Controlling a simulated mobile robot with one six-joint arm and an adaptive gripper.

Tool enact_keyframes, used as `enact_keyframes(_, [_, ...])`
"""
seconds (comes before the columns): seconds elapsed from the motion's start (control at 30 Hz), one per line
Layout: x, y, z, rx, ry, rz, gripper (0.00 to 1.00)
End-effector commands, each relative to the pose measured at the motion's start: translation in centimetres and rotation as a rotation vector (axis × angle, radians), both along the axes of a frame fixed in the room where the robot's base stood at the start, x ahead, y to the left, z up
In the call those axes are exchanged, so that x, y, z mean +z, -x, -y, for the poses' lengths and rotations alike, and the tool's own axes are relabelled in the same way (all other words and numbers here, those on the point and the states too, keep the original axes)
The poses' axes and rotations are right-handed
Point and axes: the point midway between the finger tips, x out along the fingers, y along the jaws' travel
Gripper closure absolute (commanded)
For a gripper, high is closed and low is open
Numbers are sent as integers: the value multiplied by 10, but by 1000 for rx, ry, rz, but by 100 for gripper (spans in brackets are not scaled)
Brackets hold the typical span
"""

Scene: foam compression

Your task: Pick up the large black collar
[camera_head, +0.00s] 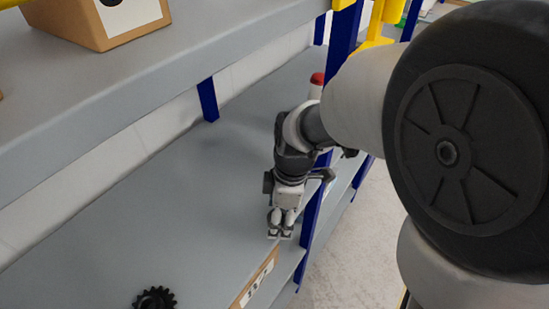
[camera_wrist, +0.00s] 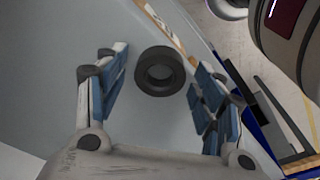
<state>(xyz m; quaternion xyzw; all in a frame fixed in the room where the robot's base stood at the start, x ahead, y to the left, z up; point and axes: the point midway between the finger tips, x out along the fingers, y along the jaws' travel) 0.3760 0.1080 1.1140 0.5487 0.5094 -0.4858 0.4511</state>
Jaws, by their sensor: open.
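The large black collar (camera_wrist: 160,88) is a thick dark ring with a round hole. In the wrist view it lies on the grey shelf, between and beyond the fingertips of my gripper (camera_wrist: 160,66). The two blue-padded fingers are spread apart on either side of it, with visible gaps and nothing held. In the head view my gripper (camera_head: 280,233) points down over the shelf close to its front edge. The collar cannot be made out in that view and is probably hidden by the gripper.
A black gear (camera_head: 154,299) lies on the same grey shelf (camera_head: 190,200), nearer the camera. A labelled wooden strip (camera_head: 256,280) runs along the shelf's front edge. A blue upright (camera_head: 312,220) stands just right of my gripper. An upper shelf (camera_head: 130,75) holds a cardboard box (camera_head: 95,22).

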Motion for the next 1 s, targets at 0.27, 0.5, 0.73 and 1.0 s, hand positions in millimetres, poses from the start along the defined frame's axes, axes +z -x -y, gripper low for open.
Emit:
enact_keyframes(0.27, [1, 0, 0, 1, 0, 0, 48])
enact_keyframes(0.5, [1, 0, 0, 1, 0, 0, 64])
enact_keyframes(0.73, [1, 0, 0, 1, 0, 0, 79])
enact_keyframes(1.0, [1, 0, 0, 1, 0, 0, 85])
